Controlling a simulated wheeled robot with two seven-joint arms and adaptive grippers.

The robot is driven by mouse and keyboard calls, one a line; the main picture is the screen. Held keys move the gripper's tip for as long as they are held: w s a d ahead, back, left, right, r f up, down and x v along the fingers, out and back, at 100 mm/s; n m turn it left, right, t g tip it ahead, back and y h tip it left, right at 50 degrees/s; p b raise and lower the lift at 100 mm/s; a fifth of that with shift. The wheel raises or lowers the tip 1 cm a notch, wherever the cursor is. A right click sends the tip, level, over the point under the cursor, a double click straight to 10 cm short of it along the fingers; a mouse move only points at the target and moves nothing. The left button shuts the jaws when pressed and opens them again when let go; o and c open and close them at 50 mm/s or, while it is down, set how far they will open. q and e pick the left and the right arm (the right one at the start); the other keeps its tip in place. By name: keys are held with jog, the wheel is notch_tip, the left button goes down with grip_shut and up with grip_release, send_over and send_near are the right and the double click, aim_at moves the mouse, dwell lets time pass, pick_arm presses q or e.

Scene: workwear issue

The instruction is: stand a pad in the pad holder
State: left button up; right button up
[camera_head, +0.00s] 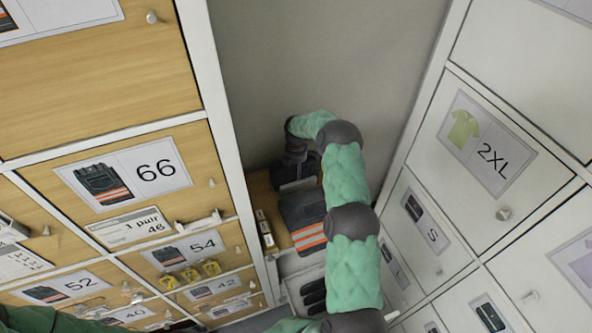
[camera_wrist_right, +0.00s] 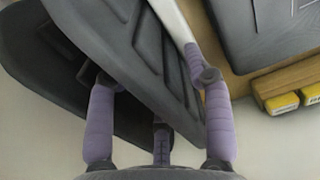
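Two dark grey ribbed pads show close up in the right wrist view: a nearer pad (camera_wrist_right: 130,45) standing tilted between my right fingers, and another pad (camera_wrist_right: 35,60) to its left. My right gripper (camera_wrist_right: 160,85) has its purple fingers wide apart, one on each side of the nearer pad. Contact with the pad is not clear. In the head view my right gripper (camera_head: 294,155) is at the dark pads on the wooden counter, against the back wall. A pale wall, likely of the pad holder (camera_wrist_right: 172,20), runs beside the nearer pad.
Folded dark workwear with orange stripes (camera_head: 304,216) lies in front of the pads. Small yellow-ended boxes (camera_head: 264,230) stand to its left. A pale bin (camera_head: 309,270) with dark items is below. Labelled lockers flank both sides, leaving a narrow gap.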

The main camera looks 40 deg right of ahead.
notch_tip(320, 180, up, 12)
dwell(0.7)
